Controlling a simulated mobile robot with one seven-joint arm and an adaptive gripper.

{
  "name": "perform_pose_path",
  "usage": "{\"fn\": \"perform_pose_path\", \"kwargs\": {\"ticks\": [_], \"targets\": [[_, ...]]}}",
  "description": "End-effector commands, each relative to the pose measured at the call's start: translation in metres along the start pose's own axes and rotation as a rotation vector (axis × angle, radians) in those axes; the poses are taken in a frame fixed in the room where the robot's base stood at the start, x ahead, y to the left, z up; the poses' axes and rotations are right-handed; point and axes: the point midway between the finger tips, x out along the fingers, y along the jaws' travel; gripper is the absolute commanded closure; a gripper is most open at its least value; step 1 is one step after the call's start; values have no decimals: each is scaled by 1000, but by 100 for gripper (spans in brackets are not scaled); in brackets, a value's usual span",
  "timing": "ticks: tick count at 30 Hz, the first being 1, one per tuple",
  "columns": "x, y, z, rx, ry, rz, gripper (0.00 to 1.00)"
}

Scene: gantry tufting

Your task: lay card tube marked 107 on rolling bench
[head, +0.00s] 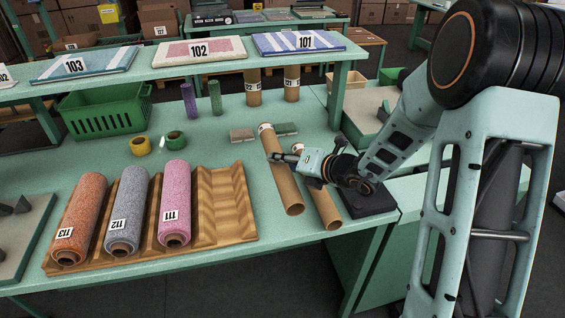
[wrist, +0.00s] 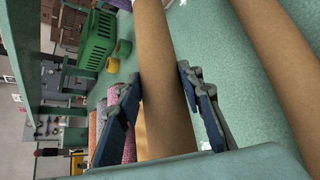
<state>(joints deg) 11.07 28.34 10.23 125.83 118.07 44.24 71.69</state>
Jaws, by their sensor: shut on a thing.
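My gripper (head: 279,157) is shut on a brown card tube (head: 286,188), gripping it around its middle. In the wrist view the two fingers (wrist: 162,85) press on either side of this tube (wrist: 158,40). A second brown card tube (head: 325,204) lies beside it to the right, apart from the fingers; it also shows in the wrist view (wrist: 278,62). I cannot read a number on either tube. Both are over the green bench top (head: 225,260); I cannot tell whether the held tube is clear of it. Which bench is the rolling bench is not marked.
A grooved brown tray (head: 228,203) holds rolls 113 (head: 82,213), 112 (head: 128,208) and 111 (head: 174,203); its right grooves are empty. Two card tubes (head: 254,88) stand upright behind. A raised shelf (head: 215,65) bears flat samples. A dark block (head: 370,200) sits at the right edge.

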Motion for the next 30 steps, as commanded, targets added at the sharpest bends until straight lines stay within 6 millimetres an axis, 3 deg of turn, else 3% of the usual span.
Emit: {"fn": "perform_pose_path", "kwargs": {"ticks": [11, 30], "targets": [[6, -9, -8, 0, 0, 1, 93], [32, -49, -43, -1, -1, 1, 93]]}}
